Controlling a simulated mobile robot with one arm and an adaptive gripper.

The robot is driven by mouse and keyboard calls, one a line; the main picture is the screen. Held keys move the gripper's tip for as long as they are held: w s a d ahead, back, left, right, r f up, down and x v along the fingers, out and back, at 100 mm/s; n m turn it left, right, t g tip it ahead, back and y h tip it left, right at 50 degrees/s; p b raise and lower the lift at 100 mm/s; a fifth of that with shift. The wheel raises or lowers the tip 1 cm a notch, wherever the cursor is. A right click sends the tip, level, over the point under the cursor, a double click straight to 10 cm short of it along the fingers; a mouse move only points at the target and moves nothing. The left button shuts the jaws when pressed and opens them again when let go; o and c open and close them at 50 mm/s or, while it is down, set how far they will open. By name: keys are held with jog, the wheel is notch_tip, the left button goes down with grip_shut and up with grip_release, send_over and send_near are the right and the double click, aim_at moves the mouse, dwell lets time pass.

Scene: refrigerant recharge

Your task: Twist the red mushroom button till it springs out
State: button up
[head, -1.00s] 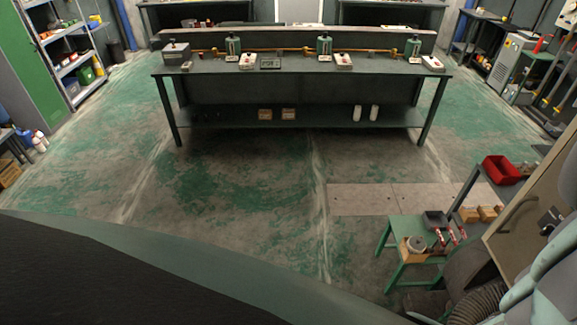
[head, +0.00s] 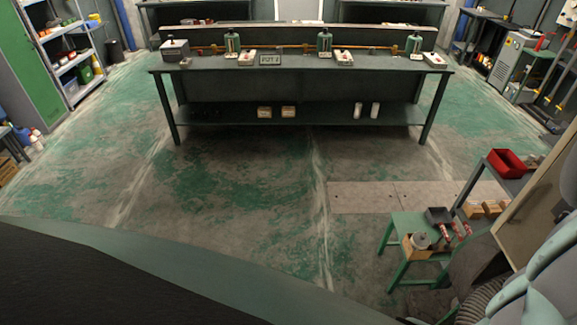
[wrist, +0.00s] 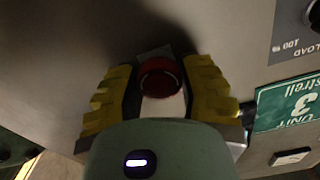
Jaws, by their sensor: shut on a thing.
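The red mushroom button (wrist: 160,78) shows in the wrist view as a dark red round cap on a grey panel (wrist: 60,50). My gripper (wrist: 161,85) has its yellow-padded fingers on both sides of the cap and is shut on it. The fingers hide part of the button's edge, and its base cannot be seen clearly. In the head view neither the button nor my gripper shows; my arm covers the lower right corner.
In the head view, a green stool (head: 407,225) with small parts and a red bin (head: 507,163) stand near the panel. The middle floor is clear.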

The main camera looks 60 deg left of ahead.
jog(key=shift+d+m+b, duration=0.1)
jog(key=shift+m+b, duration=0.85)
jog(key=shift+m, duration=0.05)
jog(key=shift+r, duration=0.1)
jog(key=o, duration=1.2)
jog(key=v, duration=1.2)
